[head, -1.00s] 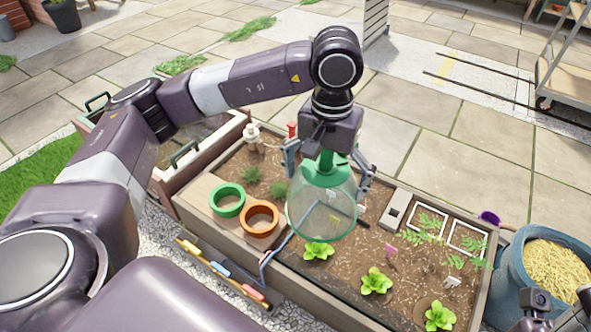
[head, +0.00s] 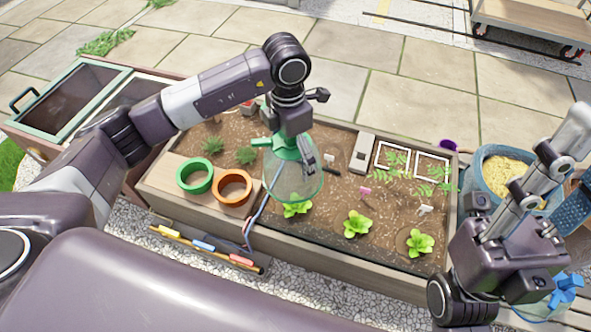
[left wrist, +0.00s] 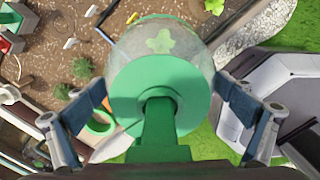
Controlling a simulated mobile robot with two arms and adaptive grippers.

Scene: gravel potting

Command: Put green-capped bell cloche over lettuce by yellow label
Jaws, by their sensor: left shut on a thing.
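The clear bell cloche (head: 286,181) with a green cap hangs upright from my left gripper (head: 289,146), which is shut on its green top. In the head view it overlaps the leftmost lettuce (head: 297,208); whether its rim touches soil or leaves is unclear. The left wrist view shows the green cap (left wrist: 140,85) between my fingers, with a lettuce (left wrist: 159,41) seen through the clear wall. Two more lettuces, a middle one (head: 357,224) and a right one (head: 420,243), stand uncovered.
The wooden planter (head: 340,262) holds a green ring (head: 209,185), an orange ring (head: 247,196), a pink label (head: 365,190) and white labels (head: 425,209). A grey block (head: 361,153) lies behind. A blue tub (head: 487,183) stands right.

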